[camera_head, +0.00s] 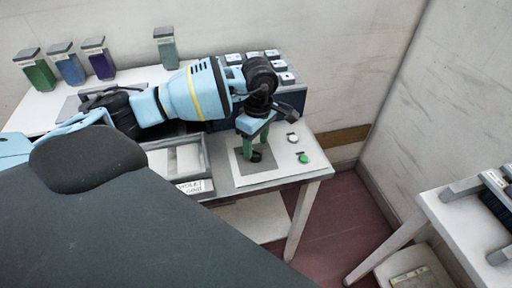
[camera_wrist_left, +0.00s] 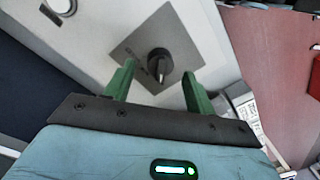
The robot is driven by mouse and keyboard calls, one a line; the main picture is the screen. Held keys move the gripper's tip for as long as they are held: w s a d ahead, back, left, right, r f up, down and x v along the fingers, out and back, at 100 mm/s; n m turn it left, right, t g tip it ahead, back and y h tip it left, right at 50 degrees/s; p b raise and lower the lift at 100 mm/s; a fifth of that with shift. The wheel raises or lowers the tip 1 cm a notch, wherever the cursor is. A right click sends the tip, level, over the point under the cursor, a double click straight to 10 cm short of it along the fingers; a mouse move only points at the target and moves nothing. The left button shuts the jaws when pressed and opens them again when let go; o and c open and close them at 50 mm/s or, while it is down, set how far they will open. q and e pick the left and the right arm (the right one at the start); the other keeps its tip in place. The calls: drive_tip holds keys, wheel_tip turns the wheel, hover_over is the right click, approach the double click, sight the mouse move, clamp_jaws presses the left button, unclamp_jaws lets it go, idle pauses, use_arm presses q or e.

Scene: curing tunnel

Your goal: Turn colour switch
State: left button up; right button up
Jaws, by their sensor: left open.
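The colour switch (camera_wrist_left: 159,62) is a black rotary knob on a square grey plate (camera_wrist_left: 140,45), seen in the left wrist view. In the head view the knob (camera_head: 256,156) shows low on the panel at the table's right end, partly hidden by my gripper. My left gripper (camera_head: 254,148) points down over the knob. Its green fingers, also in the left wrist view (camera_wrist_left: 156,85), are open, one on each side of the knob and apart from it in that view. Whether they reach down around it is hard to tell. My right gripper is in neither view.
A white button (camera_head: 292,138) and a green button (camera_head: 304,158) sit right of the switch. A grey tray (camera_head: 208,170) is to its left. Coloured bottles (camera_head: 100,60) stand at the back left. Another white table (camera_head: 445,215) is at the right.

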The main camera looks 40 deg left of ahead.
sight(257, 149)
use_arm(q)
drive_tip(key=shift+w+r, duration=0.1)
drive_tip(key=shift+r, duration=2.5)
drive_tip(key=shift+f, duration=0.1)
